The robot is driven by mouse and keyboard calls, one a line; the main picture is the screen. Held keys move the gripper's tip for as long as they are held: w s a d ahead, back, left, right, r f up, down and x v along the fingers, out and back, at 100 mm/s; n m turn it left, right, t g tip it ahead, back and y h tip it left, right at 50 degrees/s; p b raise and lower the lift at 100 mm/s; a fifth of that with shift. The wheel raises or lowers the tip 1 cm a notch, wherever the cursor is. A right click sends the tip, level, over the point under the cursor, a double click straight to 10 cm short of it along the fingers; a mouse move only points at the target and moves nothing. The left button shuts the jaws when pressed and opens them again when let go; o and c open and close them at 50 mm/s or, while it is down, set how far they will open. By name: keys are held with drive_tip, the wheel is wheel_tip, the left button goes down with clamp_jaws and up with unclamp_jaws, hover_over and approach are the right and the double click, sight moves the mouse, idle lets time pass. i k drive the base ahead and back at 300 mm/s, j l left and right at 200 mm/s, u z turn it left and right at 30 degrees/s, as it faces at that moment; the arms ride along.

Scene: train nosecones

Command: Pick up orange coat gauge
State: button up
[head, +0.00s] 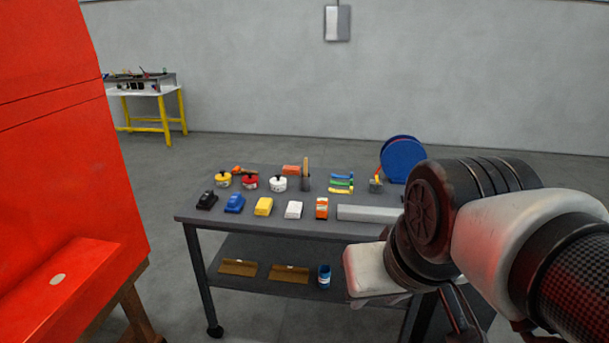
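Only dark parts of the gripper show beside the table's right end. Its fingertips are not clear, so I cannot tell if it is open.
Black, blue, yellow and white blocks (263,206) stand left of the gauge. A grey bar (370,213) lies to its right. Tins (278,183), a brush and a blue disc (402,159) stand behind. A large red panel (60,150) rises at left.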

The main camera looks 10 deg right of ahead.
sight(322, 206)
drive_tip(key=z, duration=0.1)
drive_tip(key=u, duration=3.6)
drive_tip(key=z, duration=3.6)
drive_tip(key=i+j+z, duration=0.1)
drive_tip(key=i, duration=0.35)
drive_tip(key=i+j+z, duration=0.1)
drive_tip(key=i, duration=0.35)
drive_tip(key=j, duration=0.1)
